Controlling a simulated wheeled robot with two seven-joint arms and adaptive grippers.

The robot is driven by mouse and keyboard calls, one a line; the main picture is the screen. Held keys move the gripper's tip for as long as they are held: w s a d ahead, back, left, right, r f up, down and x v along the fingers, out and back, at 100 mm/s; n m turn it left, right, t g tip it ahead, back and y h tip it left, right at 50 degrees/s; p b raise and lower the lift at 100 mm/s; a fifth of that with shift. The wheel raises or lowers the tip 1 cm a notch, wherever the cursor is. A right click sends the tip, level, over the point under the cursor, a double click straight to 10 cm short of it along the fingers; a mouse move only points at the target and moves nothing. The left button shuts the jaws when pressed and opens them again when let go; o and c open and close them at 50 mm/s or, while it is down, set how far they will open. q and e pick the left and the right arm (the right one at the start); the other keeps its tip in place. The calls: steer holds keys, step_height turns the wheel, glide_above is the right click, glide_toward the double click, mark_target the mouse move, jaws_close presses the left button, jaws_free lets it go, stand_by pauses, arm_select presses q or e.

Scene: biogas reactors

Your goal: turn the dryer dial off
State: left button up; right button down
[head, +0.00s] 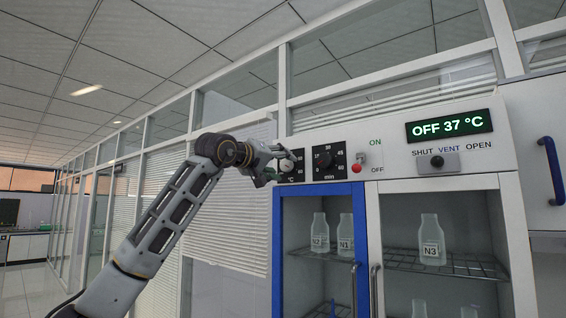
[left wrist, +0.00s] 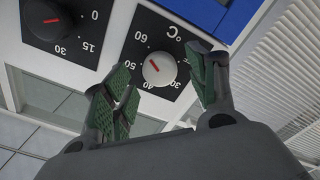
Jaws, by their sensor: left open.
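The temperature dial is a pale round knob with a red pointer mark, on a black °C plate; it shows in the left wrist view (left wrist: 159,69) and is partly hidden by my gripper in the head view. My left gripper (head: 274,172) is open right in front of it. In the left wrist view, its green-padded fingers stand on either side of the knob's near edge; I cannot tell whether they touch it. The display (head: 449,126) on the dryer reads OFF 37 °C. My right gripper is out of view.
A black timer dial (head: 325,160) sits right of the temperature dial. Farther right are a red-tipped ON/OFF toggle (head: 360,162) and a black vent knob (head: 437,161). Below, a blue-framed door (head: 277,250) fronts glass bottles. A window wall stands left.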

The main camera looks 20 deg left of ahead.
arm_select(q)
steer(key=shift+x, duration=0.9)
steer(key=c, duration=1)
steer(key=shift+c, duration=0.2)
